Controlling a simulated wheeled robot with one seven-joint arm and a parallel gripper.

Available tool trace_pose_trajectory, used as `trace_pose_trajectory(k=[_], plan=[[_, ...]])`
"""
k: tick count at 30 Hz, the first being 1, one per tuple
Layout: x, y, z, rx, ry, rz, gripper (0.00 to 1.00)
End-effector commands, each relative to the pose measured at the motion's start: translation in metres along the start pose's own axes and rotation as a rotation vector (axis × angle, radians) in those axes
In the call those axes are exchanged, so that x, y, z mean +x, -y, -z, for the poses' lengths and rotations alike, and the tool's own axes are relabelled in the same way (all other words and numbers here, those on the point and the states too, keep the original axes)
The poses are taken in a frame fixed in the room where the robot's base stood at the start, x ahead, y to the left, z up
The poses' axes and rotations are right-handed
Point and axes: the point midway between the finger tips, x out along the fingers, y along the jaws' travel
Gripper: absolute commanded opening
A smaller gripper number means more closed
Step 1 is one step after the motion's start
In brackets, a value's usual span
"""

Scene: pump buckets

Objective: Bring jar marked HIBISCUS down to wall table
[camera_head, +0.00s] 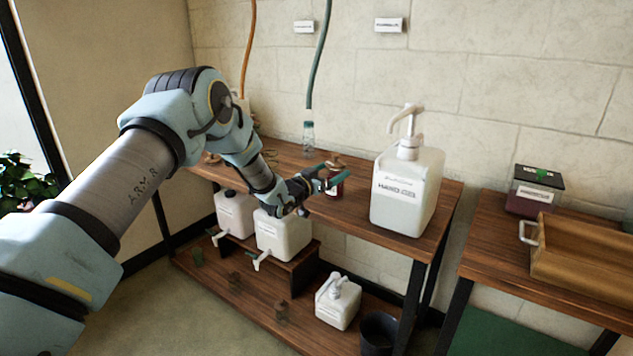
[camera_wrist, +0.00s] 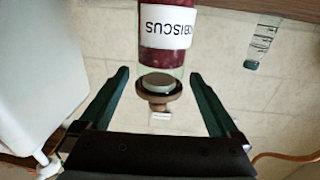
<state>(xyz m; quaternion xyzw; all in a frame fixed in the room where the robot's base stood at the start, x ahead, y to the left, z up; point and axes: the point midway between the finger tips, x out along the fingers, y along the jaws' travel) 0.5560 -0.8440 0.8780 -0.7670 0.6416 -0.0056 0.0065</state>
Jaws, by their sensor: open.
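The HIBISCUS jar (camera_head: 336,187) stands on the top of the wooden shelf unit, left of the large white pump bottle. In the wrist view the jar (camera_wrist: 166,50) appears upside down, with dark red contents, a white label reading HIBISCUS and a round knobbed lid. My gripper (camera_head: 324,180) is open at the jar. In the wrist view its green fingers (camera_wrist: 159,74) lie on either side of the jar's lid end, with visible gaps. A lower wooden table (camera_head: 485,238) stands at the right; no label shows whether it is the wall table.
The white pump bottle (camera_head: 407,190) stands close right of the jar. A clear bottle (camera_head: 308,138) stands behind it under a green hose. White dispensers (camera_head: 283,233) sit below my gripper. A wooden tray (camera_head: 590,255) and dark box (camera_head: 534,190) occupy the right table.

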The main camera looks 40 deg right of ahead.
Motion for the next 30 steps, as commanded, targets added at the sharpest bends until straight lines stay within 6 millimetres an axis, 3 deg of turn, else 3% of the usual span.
trace_pose_trajectory(k=[6, 13, 18, 26, 28, 30], plan=[[-0.045, 0.001, -0.003, 0.000, 0.002, 0.001, 0.97], [-0.084, 0.001, -0.002, 0.000, 0.001, 0.002, 0.97], [-0.096, 0.000, -0.001, 0.001, 0.001, 0.001, 0.97], [-0.099, 0.001, 0.000, 0.001, 0.001, 0.001, 0.97], [-0.102, 0.007, 0.001, 0.003, 0.016, 0.016, 0.97], [-0.114, 0.026, 0.004, 0.007, 0.060, 0.060, 0.97]])
